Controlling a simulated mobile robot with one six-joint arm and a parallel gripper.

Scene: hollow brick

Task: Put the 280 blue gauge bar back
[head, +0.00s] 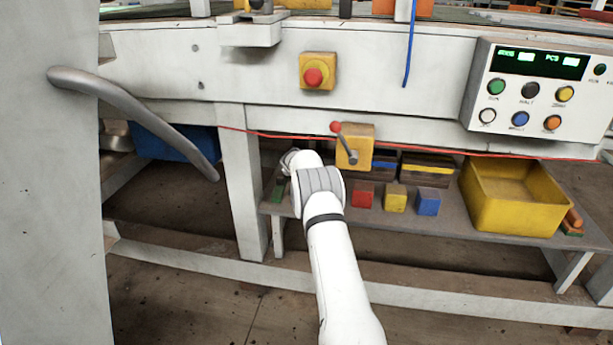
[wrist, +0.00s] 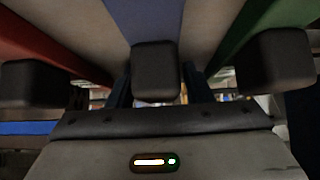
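In the wrist view a blue bar (wrist: 150,18) runs up the middle and ends towards me in a dark block (wrist: 155,70). My gripper (wrist: 157,90) has one dark finger on each side of this block. I cannot tell whether the fingers press on it or stand a little apart. No length marking is readable on the bar. A red bar (wrist: 45,45) lies to the left and a green bar (wrist: 243,35) to the right, each near a similar dark block. In the head view my arm hides the gripper and the blue bar.
In the head view a low shelf (head: 405,225) holds a red block (head: 363,196), a yellow block (head: 395,198), a blue block (head: 428,202) and a yellow bin (head: 515,215). A yellow lever box (head: 355,148) is close to my arm. A green piece (head: 279,190) shows left of it.

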